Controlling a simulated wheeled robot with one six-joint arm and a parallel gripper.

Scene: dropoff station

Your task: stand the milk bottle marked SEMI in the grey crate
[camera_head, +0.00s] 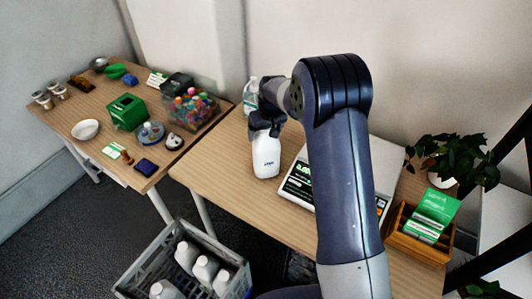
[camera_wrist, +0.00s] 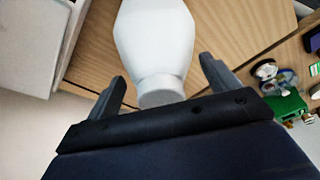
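The fingers are apart, with a gap on each side of the cap, so the gripper is open. The grey crate (camera_head: 142,270) is low at the bottom left, with several white bottles in it. Their labels cannot be read.
A scale (camera_head: 299,192) stands right of the bottle, partly behind my arm. A wooden box with green cards (camera_head: 420,246) and a plant (camera_head: 452,160) are farther right. A clear bottle (camera_head: 250,90) stands behind my gripper. A second table (camera_head: 70,120) holds many small items.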

